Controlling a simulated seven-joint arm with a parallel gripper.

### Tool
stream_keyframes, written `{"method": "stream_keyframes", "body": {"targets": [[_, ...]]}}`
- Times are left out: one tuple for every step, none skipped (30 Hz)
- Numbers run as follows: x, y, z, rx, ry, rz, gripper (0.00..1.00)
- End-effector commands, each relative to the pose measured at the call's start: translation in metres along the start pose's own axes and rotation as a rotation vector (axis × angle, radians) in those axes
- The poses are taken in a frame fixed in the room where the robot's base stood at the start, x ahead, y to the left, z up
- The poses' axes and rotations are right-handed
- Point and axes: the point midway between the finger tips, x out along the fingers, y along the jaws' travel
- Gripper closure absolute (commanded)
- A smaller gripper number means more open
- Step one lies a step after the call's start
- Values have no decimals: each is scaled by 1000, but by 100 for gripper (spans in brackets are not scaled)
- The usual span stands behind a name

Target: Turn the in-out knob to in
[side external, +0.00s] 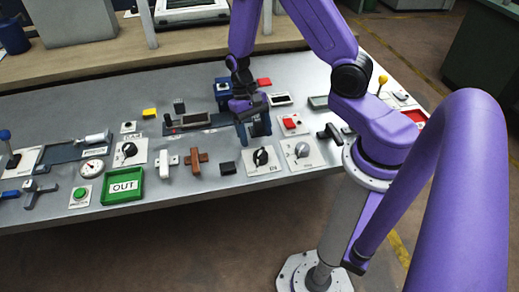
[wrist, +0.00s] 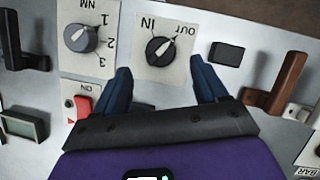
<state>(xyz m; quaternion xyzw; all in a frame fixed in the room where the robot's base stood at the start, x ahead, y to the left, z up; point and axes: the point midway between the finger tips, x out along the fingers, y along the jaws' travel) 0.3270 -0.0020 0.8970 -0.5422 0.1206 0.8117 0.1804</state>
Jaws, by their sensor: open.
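The in-out knob (wrist: 160,51) is a round black knob on a white plate marked IN and OUT. Its pale pointer line leans toward OUT in the wrist view. It also shows in the side view (side external: 261,157), at the front edge of the bench. My gripper (wrist: 160,68) is open, with one blue finger on either side of the knob's lower part in the wrist view. I cannot tell how far above the plate the fingertips are. In the side view my gripper (side external: 252,136) is behind the knob, pointing down, with nothing held between its fingers.
A grey 1-2-3 knob (wrist: 82,38) stands beside the in-out plate, and a red rocker switch (wrist: 82,104) sits near it. A small black block (wrist: 226,54) and a brown handle (wrist: 283,85) are on the other side. A green OUT tray (side external: 123,187) lies further left.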

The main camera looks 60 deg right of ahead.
Motion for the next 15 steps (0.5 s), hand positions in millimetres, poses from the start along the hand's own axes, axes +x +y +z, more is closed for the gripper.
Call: {"method": "stream_keyframes", "body": {"targets": [[9,1,1,0,-5,3,28],[14,0,1,0,-5,2,28],[20,0,1,-1,-5,2,28],[24,0,1,-1,-5,2,28],[28,0,1,0,-4,3,28],[33,1,1,1,-4,4,28],[37,1,0,0,-3,2,28],[40,0,0,0,-3,1,28],[44,0,0,0,-4,0,28],[47,0,0,0,-3,0,28],[49,0,0,-2,-3,0,28],[52,0,0,-1,-3,0,28],[54,0,0,-1,-2,0,28],[55,0,0,-1,-1,0,28],[57,0,0,-1,0,0,28]]}}
